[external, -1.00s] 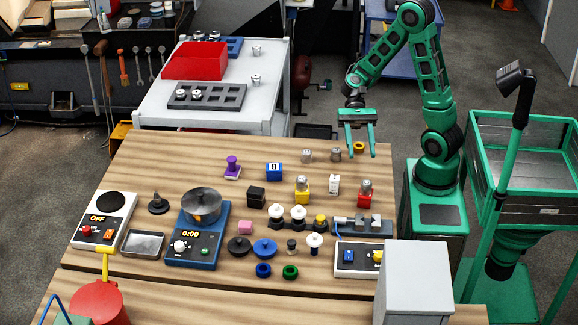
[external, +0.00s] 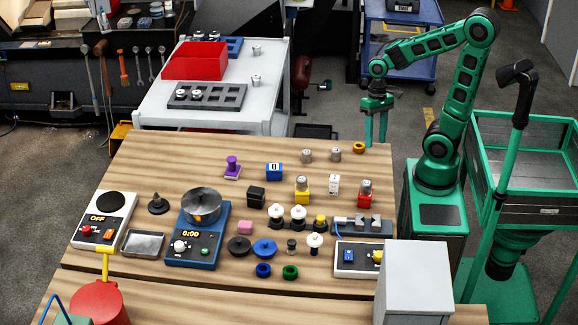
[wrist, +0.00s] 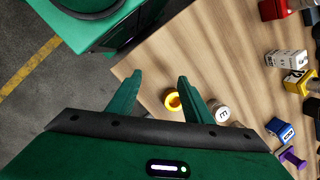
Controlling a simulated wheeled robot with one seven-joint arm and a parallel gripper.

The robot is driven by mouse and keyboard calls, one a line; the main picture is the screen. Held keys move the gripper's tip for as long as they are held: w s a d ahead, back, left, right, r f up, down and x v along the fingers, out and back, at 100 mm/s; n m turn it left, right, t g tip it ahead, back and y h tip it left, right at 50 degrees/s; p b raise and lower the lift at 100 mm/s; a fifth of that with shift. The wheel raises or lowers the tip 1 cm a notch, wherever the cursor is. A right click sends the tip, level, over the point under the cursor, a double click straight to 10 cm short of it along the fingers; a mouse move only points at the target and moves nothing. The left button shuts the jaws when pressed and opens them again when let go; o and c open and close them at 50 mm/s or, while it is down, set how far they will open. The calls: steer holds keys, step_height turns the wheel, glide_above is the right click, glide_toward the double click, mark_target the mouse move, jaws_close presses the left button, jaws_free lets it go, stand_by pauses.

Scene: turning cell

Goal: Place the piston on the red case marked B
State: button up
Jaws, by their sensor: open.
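Two small silver cylinders that look like pistons, the left one (external: 307,156) and the right one (external: 336,154), stand on the table's far part. One with a dark mark on its top (wrist: 221,113) shows in the wrist view, beside my right finger. A red case (external: 366,201) stands at the right of the group with a silver part (external: 366,186) on top; its letter is not readable. The red case is also at the top right of the wrist view (wrist: 271,9). My gripper (external: 376,143) is open and empty near the table's far right corner, right of both cylinders.
A yellow ring (external: 358,147) lies near my gripper. Yellow (external: 302,196), white (external: 334,186) and blue (external: 274,173) cases stand nearby; a silver part tops the yellow one. A vise (external: 365,225) and grey box (external: 416,285) are nearer the front. The far left table area is clear.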

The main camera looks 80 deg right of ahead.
steer(key=s+d+r+n+h, duration=0.2)
steer(key=s+d+r, duration=0.1)
steer(key=s+d, duration=0.4)
steer(key=shift+s+d+n+h, duration=0.3)
steer(key=shift+d+h, duration=0.1)
steer(key=shift+d, duration=0.35)
